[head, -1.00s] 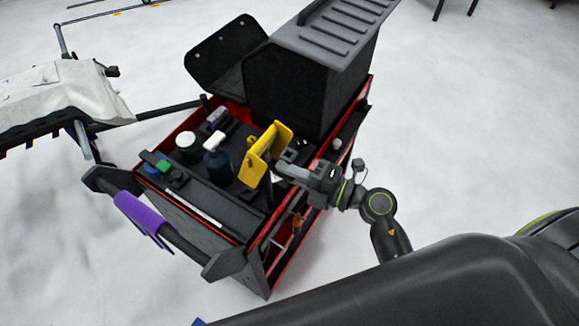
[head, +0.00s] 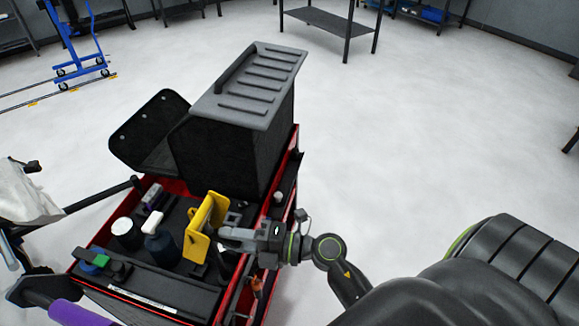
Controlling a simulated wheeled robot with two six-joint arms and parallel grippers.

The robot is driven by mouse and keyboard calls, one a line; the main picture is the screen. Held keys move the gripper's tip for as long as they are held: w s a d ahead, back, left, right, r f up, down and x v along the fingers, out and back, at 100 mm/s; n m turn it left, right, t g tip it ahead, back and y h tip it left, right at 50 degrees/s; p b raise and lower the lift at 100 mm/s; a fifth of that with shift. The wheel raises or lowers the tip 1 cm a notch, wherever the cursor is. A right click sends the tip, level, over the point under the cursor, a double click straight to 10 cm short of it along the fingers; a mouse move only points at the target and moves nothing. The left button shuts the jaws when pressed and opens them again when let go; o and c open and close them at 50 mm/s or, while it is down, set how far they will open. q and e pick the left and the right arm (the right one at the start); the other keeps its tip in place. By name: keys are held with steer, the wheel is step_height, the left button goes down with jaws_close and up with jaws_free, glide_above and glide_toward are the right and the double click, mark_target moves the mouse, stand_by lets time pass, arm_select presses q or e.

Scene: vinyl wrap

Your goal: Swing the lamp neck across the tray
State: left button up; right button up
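A tool cart with a red-edged, black tray (head: 176,187) stands at the lower left. A yellow, two-plated piece (head: 196,244) stands upright over the tray's right side; it may be the lamp head. No clear lamp neck can be made out. My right gripper (head: 226,236) reaches in from the right and meets the yellow piece. Its fingertips are partly hidden there, so whether it is shut on the piece cannot be told. My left gripper is not in view.
The tray holds a white-topped jar (head: 122,229), a dark blue bottle (head: 161,249) and a white block (head: 153,220). A tall black box with a ribbed grey top (head: 252,80) rises behind. A purple cover (head: 80,314) sits on the handle.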

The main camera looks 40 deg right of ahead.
steer(key=b+v, duration=0.5)
steer(key=v, duration=1.2)
steer(key=shift+b, duration=0.4)
steer(key=shift+s, duration=0.15)
steer(key=shift+d, duration=0.1)
